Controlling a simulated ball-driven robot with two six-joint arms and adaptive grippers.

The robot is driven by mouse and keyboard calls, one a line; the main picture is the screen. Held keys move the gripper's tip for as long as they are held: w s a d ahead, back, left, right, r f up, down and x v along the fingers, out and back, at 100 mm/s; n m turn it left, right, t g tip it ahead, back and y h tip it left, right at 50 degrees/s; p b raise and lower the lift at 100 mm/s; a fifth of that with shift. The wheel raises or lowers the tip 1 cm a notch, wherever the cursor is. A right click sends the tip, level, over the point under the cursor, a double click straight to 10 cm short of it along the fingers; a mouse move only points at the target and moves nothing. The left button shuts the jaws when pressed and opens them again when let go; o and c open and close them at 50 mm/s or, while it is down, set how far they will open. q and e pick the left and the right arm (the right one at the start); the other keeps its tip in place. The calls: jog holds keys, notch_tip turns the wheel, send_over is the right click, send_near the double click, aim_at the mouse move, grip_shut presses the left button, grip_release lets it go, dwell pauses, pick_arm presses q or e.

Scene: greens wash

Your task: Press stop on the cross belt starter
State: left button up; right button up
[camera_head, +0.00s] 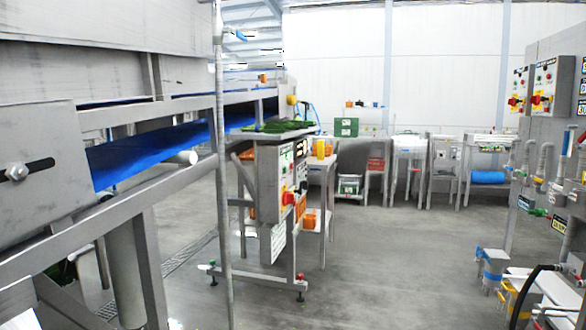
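Two more starter boxes (551,83) hang on the grey panel at the far right, each with small buttons above a red and yellow switch (541,100). The labels are too small to read, so I cannot tell which box is the cross belt starter. Neither of my grippers is in view.
A conveyor with a blue belt (160,148) fills the left, with a vertical pipe (222,230) in front. Pipes, valves and a black hose (527,290) crowd the right. The floor (400,250) between is clear. Tables (410,146) line the back wall.

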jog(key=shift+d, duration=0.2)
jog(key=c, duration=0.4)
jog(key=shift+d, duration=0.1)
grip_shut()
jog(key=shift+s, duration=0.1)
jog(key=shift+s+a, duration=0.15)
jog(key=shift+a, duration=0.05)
